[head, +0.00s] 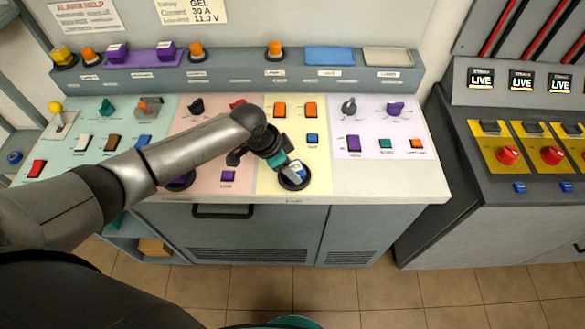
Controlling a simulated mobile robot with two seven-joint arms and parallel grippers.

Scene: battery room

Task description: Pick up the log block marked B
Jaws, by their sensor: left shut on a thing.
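My left arm reaches across the console from the left. My left gripper (287,164) is over the front of the pale yellow panel, shut on a small white-and-blue thing (297,170). This thing is at a round black fitting (292,183) near the console's front edge. The gripper partly hides it, and I cannot tell whether it is in the fitting or just above it. I cannot read a letter B on it or on anything else, so I cannot tell whether it is the log block. My right gripper is not in view.
The sloped console (385,182) carries several switches, knobs and buttons around the gripper. A raised ledge (230,77) with buttons and a blue tray (329,56) runs behind. A dark cabinet (480,185) with red switches stands at right. A brown block (154,247) is on the low shelf.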

